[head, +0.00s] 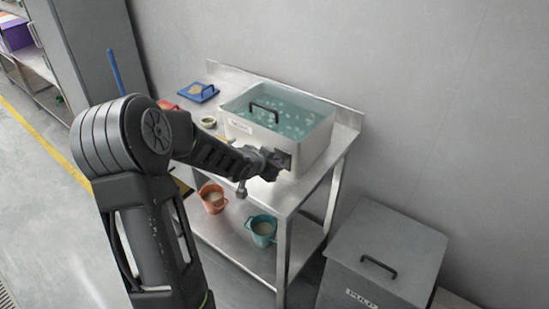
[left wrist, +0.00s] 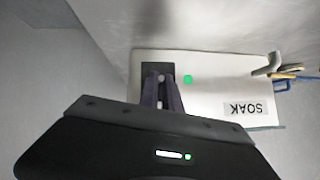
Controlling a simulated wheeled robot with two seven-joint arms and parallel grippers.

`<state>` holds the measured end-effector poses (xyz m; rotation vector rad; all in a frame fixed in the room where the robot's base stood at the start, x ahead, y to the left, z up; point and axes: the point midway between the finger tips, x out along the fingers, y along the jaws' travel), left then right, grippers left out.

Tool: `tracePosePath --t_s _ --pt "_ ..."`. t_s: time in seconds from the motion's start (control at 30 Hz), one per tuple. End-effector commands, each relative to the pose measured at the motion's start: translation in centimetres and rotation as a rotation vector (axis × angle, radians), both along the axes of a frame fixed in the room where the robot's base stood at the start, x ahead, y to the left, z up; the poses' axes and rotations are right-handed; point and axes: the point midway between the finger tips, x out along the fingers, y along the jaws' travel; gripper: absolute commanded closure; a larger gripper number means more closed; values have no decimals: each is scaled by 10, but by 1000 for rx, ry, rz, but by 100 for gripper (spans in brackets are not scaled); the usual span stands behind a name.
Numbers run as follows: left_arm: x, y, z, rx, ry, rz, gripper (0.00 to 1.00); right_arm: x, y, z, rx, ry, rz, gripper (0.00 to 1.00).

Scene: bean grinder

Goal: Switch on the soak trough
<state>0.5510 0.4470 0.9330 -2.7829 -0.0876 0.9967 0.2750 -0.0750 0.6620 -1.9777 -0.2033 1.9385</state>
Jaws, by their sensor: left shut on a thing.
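The soak trough (head: 318,146) is a white box of bubbling teal water with a black handle, standing on a steel table. In the left wrist view its front face (left wrist: 225,80) has an upside-down SOAK label (left wrist: 244,108). A green light (left wrist: 187,79) glows beside a dark switch panel (left wrist: 151,70). My left gripper (head: 275,164) is at this panel, low on the trough's right front. In the left wrist view its fingers (left wrist: 161,92) are shut on a small pale switch piece, mostly hidden between them. My right gripper is not in view.
The steel table (head: 285,192) also holds a blue tray (head: 198,92) and a small bowl (head: 208,122). An orange cup (head: 213,198) and a teal cup (head: 262,231) stand on its lower shelf. A grey lidded bin (head: 385,255) stands at the right.

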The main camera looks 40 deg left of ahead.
Motion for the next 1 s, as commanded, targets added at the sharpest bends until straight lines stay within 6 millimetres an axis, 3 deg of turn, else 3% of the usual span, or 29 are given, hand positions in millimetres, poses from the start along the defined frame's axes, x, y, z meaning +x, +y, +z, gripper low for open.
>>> tracePosePath --t_s 0.33,0.37,0.6,1.0 --pt "0 0 -1 0 3 1 100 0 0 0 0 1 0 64" --pt "0 0 -1 0 3 1 90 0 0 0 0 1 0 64" --pt "0 0 0 0 2 0 70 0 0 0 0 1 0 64" --pt "-6 0 7 2 0 0 70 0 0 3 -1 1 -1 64"
